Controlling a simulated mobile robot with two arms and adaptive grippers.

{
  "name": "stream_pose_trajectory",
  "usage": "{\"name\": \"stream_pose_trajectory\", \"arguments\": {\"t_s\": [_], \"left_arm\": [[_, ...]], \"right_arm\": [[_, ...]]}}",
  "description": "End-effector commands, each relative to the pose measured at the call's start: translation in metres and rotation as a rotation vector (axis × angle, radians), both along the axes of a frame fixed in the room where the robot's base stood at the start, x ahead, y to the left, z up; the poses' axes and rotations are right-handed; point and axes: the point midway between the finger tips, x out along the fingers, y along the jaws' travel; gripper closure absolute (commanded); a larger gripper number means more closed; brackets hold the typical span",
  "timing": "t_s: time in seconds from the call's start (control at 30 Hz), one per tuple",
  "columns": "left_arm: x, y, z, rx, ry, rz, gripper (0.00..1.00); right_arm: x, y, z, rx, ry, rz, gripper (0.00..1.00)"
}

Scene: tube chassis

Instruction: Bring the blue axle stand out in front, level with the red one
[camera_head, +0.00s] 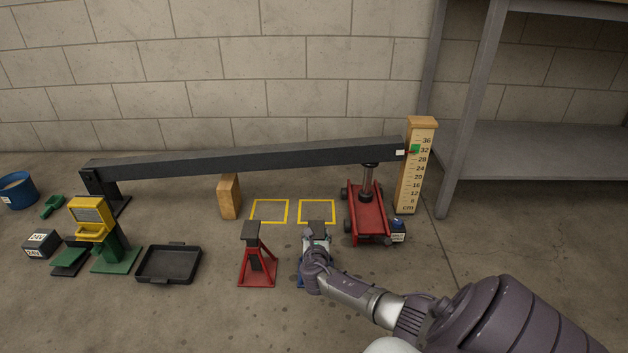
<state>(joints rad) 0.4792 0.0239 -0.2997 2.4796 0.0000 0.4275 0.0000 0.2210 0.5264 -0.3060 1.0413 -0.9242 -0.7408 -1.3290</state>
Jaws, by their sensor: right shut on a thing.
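The red axle stand (257,267) stands upright on the floor in front of the left yellow square. The blue axle stand (300,278) is just right of it, in front of the right yellow square (317,202). Its dark top shows, but most of its body is hidden behind my right gripper (315,250). My right gripper is shut on the blue axle stand. The two stands look about level with each other; whether the blue one touches the floor is hard to tell. My left gripper is not in view.
A dark beam (240,160) spans behind the stands, its right end above a red floor jack (369,217) near a wooden height scale (414,170). A wooden block (229,197) stands behind left. A black tray (169,264) lies left of the red stand. The left yellow square (269,201) is empty.

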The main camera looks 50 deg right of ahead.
Motion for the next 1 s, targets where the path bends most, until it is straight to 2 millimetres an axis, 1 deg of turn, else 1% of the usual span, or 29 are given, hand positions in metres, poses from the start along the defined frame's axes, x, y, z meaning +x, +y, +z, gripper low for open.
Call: {"name": "stream_pose_trajectory", "arguments": {"t_s": [0.33,0.37,0.4,0.53,0.87,1.0], "left_arm": [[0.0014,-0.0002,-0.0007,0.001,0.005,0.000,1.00],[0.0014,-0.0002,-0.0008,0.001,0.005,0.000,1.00],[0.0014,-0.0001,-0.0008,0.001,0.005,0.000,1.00],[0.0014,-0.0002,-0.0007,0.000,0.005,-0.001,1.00],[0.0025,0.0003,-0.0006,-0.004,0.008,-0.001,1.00],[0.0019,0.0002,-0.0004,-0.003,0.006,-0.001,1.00]], "right_arm": [[-0.0010,0.0003,-0.0016,0.001,0.003,0.002,1.00],[-0.0010,0.0003,-0.0016,0.001,0.003,0.002,0.46],[-0.0011,0.0003,-0.0016,0.001,0.003,0.002,0.40],[-0.0007,-0.0001,-0.0011,0.001,0.002,0.000,0.18],[-0.0008,-0.0002,0.0001,-0.001,0.001,0.000,0.18],[-0.0059,0.0050,0.0020,-0.001,0.000,0.001,0.18]]}}
